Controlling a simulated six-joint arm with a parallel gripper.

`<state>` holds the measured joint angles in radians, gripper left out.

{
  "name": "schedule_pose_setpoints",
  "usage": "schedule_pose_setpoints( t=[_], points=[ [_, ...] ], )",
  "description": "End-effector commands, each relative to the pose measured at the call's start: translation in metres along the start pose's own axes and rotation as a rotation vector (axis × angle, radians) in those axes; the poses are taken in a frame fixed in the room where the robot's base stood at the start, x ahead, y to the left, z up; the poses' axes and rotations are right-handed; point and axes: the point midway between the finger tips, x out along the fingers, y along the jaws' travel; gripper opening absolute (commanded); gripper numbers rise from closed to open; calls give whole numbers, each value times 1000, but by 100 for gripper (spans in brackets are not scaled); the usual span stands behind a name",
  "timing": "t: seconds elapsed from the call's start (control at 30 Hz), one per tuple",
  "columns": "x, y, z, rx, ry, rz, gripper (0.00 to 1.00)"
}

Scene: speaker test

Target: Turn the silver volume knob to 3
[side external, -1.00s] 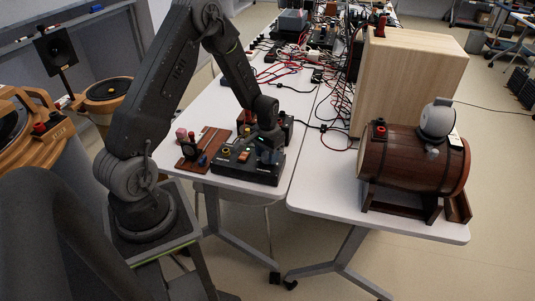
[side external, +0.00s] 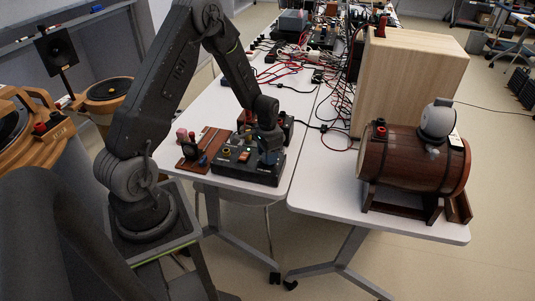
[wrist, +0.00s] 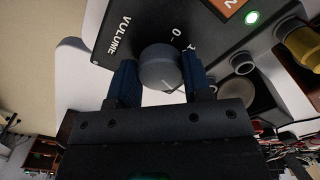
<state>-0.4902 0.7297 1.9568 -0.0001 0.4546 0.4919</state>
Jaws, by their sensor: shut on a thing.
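The silver volume knob (wrist: 158,66) shows in the wrist view as a round grey cap on the black control box (wrist: 112,8). My gripper (wrist: 160,76) has its two dark blue fingers on either side of the knob and is shut on it. The word VOLUME and the marks 0 and 1 show beside the knob; the other marks are hidden or out of view. In the side view the control box (side external: 238,168) sits on the white table, and my gripper (side external: 269,152) hides the knob there.
In the side view a brown board (side external: 199,152) with small parts lies left of the box. A wooden barrel (side external: 405,160) stands on the right table.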

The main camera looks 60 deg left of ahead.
Motion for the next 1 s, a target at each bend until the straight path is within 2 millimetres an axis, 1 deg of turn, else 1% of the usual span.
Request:
schedule_pose_setpoints(
  t=[0.13, 0.17, 0.4, 0.63, 0.77, 0.87, 1.0],
  points=[
    [0, 0, 1, 0, -2, 1, 22],
    [0, 0, 1, 0, -2, 1, 48],
    [0, 0, 0, -1, -1, 1, 71],
    [0, 0, 0, -1, 0, 0, 71],
    [-8, 0, 0, -1, 2, -1, 71],
    [-24, 0, -1, -1, 4, -2, 71],
    [-55, -1, -1, -1, 5, -3, 71]
  ],
)
